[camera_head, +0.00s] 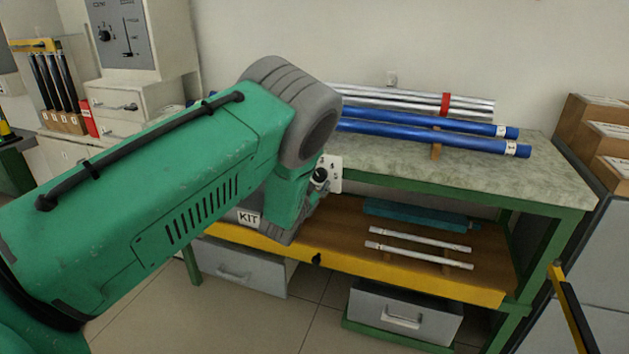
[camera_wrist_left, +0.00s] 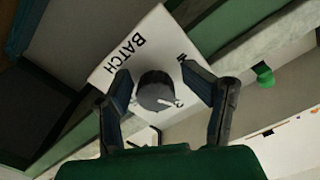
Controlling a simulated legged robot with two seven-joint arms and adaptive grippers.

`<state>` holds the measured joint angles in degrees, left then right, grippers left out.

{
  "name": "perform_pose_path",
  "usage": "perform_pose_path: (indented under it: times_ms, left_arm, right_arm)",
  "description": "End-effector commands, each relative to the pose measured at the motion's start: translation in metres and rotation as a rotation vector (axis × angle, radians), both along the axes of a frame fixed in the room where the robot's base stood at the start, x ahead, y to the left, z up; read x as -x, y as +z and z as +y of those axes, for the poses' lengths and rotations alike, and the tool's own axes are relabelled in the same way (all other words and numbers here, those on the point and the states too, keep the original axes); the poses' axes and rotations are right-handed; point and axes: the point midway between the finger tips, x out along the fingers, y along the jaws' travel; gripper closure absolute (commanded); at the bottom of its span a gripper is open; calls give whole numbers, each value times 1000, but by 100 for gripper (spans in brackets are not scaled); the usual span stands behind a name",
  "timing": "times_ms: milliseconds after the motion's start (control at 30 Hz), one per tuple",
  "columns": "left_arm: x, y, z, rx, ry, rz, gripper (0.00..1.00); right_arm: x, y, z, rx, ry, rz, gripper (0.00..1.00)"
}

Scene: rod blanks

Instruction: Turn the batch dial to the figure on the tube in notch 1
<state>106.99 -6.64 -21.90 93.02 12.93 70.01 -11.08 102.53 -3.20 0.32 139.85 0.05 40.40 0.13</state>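The batch dial is a white plate (camera_wrist_left: 125,48) marked BATCH with a round dark knob (camera_wrist_left: 154,92) in the left wrist view. A pale pointer mark on the knob faces a figure at lower right that I cannot read surely. In the head view the plate (camera_head: 334,174) shows beside my left wrist. My left gripper (camera_wrist_left: 156,72) is open, its fingers on either side of the knob with gaps to it. Blue tubes (camera_head: 440,133) with pale end labels lie on the bench top; their figures are too small to read. Which tube is in notch 1 cannot be told.
Silver tubes (camera_head: 400,98) lie behind the blue ones. White rods (camera_head: 418,255) and a teal bar (camera_head: 415,213) lie on the wooden lower shelf (camera_head: 345,225). A KIT label (camera_head: 248,218) is near my wrist. Brown boxes (camera_head: 605,125) stand at right. My green arm hides the bench's left part.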

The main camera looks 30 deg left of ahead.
Motion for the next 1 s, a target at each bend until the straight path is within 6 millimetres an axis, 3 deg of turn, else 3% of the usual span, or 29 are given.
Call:
perform_pose_path:
  times_ms: [33, 100, 200, 1000]
  left_arm:
    - [0, 2, -3, -2, -1, -1, 69]
    - [0, 4, -5, -5, -1, -3, 91]
    - [0, 6, -6, -7, -4, -7, 96]
    - [-2, 4, -3, 67, -6, -23, 97]
  right_arm:
    - [0, 0, 0, 0, -1, 0, 100]
    - [0, 0, 0, 1, -1, 0, 100]
    - [0, 0, -1, 1, -2, 0, 100]
    - [0, 5, -1, 1, -2, 0, 100]
